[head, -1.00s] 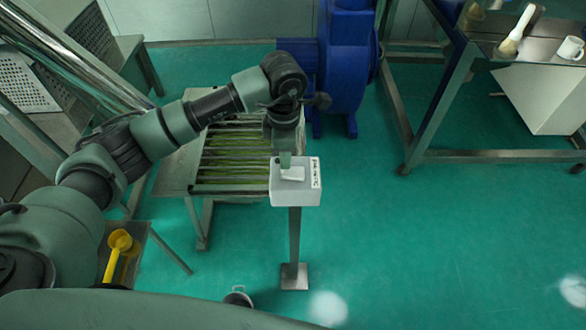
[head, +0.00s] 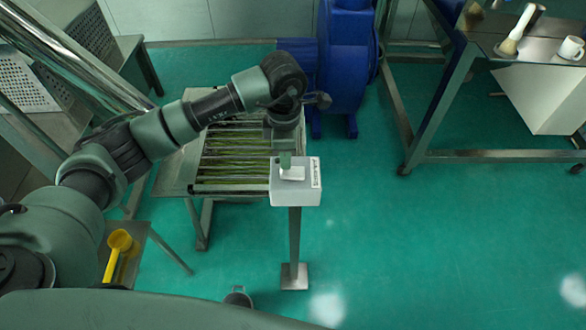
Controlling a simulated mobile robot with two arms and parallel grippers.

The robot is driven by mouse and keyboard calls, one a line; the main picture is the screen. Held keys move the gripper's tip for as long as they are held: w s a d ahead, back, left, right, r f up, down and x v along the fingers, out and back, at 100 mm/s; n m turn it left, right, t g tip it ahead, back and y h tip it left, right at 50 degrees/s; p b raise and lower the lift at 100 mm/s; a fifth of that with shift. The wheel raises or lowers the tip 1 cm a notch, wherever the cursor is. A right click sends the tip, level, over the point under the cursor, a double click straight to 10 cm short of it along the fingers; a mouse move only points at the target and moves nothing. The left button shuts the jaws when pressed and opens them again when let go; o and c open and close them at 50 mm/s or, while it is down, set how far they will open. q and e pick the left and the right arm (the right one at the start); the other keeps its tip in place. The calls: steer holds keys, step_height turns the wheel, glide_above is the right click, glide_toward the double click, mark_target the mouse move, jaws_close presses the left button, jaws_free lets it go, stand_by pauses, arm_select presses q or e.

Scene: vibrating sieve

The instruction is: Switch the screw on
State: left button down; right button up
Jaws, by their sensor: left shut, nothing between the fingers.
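A light grey switch box (head: 296,193) stands on a thin metal post with a square foot. A white switch (head: 292,174) lies on its top face, and a label with dark writing runs along the right side of that face. My left arm comes in from the left over the slatted machine. My left gripper (head: 285,166) points down at the switch box, shut and empty, with its tips at the white switch. I cannot tell whether the tips touch the switch. My right gripper is out of view.
The slatted sieve table (head: 172,172) is behind and left of the box. A blue machine (head: 345,65) stands at the back. A yellow scoop (head: 117,250) lies at lower left. A metal table (head: 480,156) with a brush and white mug is at right. Green floor is free right of the post.

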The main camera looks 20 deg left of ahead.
arm_select(q)
steer(key=shift+f+b, duration=0.95)
steer(key=shift+f, duration=0.1)
steer(key=shift+s, duration=0.1)
stand_by(0.3)
steer(key=shift+r+p, duration=0.5)
steer(key=shift+r, duration=0.35)
steer(key=shift+r+p, duration=1.1)
steer(key=shift+r, duration=1.6)
